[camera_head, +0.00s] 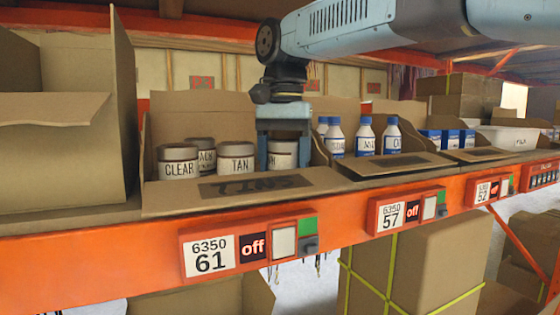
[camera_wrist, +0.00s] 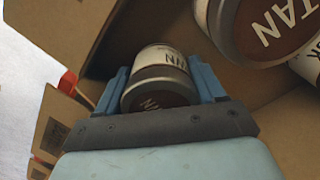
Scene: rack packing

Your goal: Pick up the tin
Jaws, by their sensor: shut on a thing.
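Several tins with white labels and dark lids stand in an open cardboard box (camera_head: 225,189) on the shelf. A tin marked CLEAR (camera_head: 178,166) and a tin marked TAN (camera_head: 236,158) stand to the left of my gripper. My gripper (camera_head: 283,158) reaches down into the right part of the box and is shut on a tin (camera_head: 284,153). Another TAN tin (camera_wrist: 262,28) stands close by at upper right. I cannot tell whether the held tin touches the box floor.
A box with white bottles with blue caps (camera_head: 391,137) stands to the right. A tall open cardboard box (camera_head: 75,140) is at left. The orange shelf beam (camera_head: 150,262) runs along the front, with label 61 (camera_head: 210,255) below the tin box.

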